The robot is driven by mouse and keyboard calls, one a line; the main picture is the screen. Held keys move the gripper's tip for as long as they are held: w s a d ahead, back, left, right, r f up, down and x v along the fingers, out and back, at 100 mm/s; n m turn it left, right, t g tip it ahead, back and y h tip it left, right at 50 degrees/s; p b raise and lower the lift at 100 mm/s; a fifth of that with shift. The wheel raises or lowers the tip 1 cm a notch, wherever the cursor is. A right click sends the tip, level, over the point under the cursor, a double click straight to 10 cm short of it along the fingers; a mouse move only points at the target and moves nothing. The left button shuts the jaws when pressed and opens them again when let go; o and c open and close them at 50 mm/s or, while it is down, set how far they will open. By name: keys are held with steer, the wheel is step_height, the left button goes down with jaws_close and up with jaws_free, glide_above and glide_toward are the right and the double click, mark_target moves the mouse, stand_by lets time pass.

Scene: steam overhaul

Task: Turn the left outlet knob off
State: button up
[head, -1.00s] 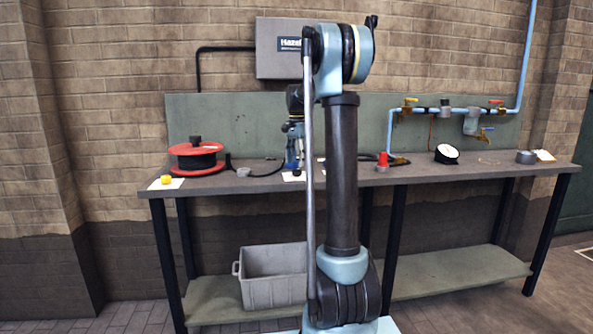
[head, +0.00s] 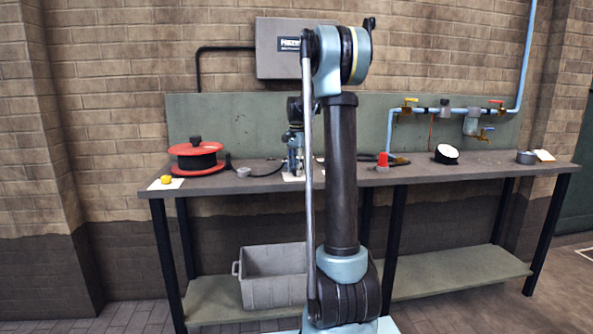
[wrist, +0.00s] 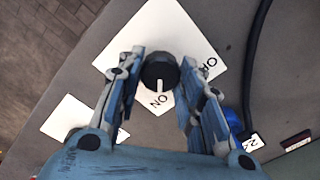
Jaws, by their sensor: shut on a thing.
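In the wrist view a round black knob (wrist: 160,66) with a white pointer line stands on a white card (wrist: 128,32) on the bench. The line points down the picture, towards a label reading ON. In the head view my gripper (head: 294,167) is down at the bench top, partly behind my arm, and the knob is hidden there.
The bench (head: 440,176) carries a red cable reel (head: 196,149), a yellow knob (head: 166,179), a red-topped part (head: 382,159) and a white-faced gauge (head: 446,154). Blue pipework with valves (head: 445,112) runs behind. A grey crate (head: 272,280) stands on the lower shelf.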

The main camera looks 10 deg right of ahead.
steer(key=shift+w+n, duration=0.1)
steer(key=shift+n, duration=0.3)
steer(key=n, duration=0.3)
steer(key=shift+n, duration=0.4)
steer(key=n, duration=0.4)
steer(key=shift+w+a, duration=0.1)
steer(key=n, duration=0.9)
steer(key=shift+n, duration=0.3)
steer(key=o, duration=1.1)
steer(key=shift+c, duration=0.2)
